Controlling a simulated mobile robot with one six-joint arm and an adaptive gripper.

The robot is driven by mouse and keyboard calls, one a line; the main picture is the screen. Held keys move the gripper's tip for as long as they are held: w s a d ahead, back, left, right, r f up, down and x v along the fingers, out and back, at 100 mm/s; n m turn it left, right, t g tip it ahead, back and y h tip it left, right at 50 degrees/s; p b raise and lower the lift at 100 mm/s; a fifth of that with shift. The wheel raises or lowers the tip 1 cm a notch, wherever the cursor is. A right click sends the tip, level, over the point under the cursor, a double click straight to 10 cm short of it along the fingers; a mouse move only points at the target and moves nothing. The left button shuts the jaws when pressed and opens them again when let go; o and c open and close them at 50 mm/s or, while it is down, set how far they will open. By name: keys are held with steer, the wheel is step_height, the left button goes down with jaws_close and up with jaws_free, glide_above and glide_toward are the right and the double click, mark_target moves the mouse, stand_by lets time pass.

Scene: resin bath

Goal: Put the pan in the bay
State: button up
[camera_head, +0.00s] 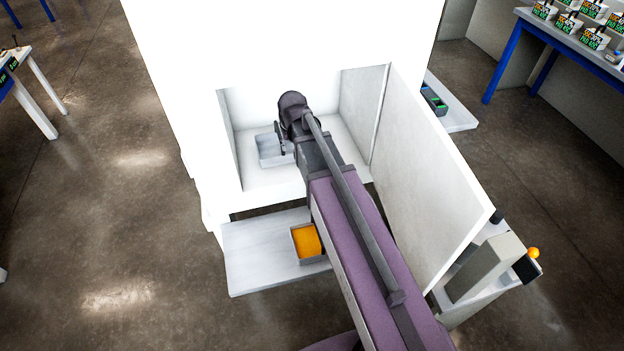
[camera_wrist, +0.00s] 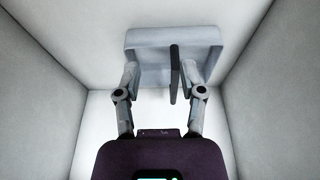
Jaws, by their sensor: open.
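A light grey, shallow pan (camera_head: 268,152) sits inside the open white bay (camera_head: 345,135), on its floor toward the left. In the wrist view the pan (camera_wrist: 147,42) is at the top, with a dark upright handle (camera_wrist: 174,76). My gripper (camera_wrist: 163,76) is open, with one finger on each side of the handle and a gap showing beside it. In the head view my arm reaches into the bay and hides part of the pan. Whether a finger touches the pan's rim I cannot tell.
A door panel (camera_head: 432,170) stands open right of the bay, close to my arm. Below the bay a grey shelf (camera_head: 255,262) holds a small tray (camera_head: 308,243) of orange material. Bay walls stand close around my gripper. A control box (camera_head: 485,268) is at lower right.

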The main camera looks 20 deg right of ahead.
steer(key=s+d+g, duration=0.2)
steer(key=s, duration=1.5)
steer(key=shift+d+f+g, duration=0.2)
steer(key=shift+f+g, duration=0.1)
steer(key=shift+g, duration=0.1)
